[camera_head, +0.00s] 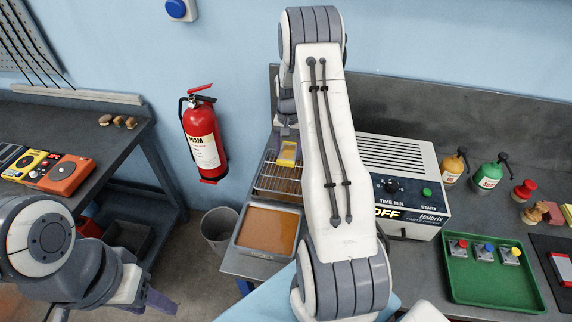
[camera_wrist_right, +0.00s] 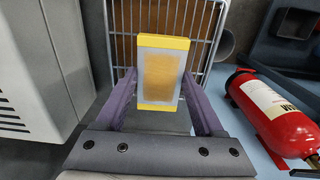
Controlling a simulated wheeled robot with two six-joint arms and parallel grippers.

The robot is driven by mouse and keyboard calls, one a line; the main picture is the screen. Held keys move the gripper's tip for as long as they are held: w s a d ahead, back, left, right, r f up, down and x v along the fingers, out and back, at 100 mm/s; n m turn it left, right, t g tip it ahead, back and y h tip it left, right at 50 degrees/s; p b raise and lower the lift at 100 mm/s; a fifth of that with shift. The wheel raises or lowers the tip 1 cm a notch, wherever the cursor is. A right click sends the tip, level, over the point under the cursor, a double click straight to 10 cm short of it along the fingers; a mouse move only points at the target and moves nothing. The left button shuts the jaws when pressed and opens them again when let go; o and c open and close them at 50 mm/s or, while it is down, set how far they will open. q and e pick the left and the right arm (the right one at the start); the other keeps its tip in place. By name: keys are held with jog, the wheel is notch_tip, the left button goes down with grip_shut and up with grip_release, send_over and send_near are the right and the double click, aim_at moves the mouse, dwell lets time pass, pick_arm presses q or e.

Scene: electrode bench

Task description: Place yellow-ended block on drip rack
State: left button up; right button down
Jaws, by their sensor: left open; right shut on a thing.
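The yellow-ended block (camera_head: 287,153) has a grey and tan face with yellow ends. It also shows in the right wrist view (camera_wrist_right: 161,78), between the purple fingers of my right gripper (camera_wrist_right: 162,85), which is shut on it. The wire drip rack (camera_head: 277,185) lies below and around the block in the head view, and its wires show behind the block in the wrist view (camera_wrist_right: 208,42). I cannot tell whether the block touches the wires. My right arm hides part of the rack's right side. My left gripper (camera_head: 150,301) is open and empty at the lower left.
A tray of brown liquid (camera_head: 267,232) sits in front of the rack. A Halbrix timer box (camera_head: 402,185) stands right of it. A green tray (camera_head: 490,283) holds several small coloured-top blocks. A fire extinguisher (camera_head: 204,138) hangs on the wall at left, above a bin (camera_head: 217,230).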

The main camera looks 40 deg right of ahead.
aim_at(287, 171)
notch_tip(287, 171, down, 3)
jog(key=shift+w+a+r+p, duration=0.1)
jog(key=shift+w+r+p, duration=0.05)
jog(key=shift+p, duration=0.25)
notch_tip(287, 171, down, 3)
jog(key=shift+f+p, duration=0.1)
jog(key=shift+p, duration=0.7)
jog(key=shift+f, duration=0.4)
jog(key=shift+f, duration=0.1)
jog(key=shift+f, duration=0.15)
grip_release()
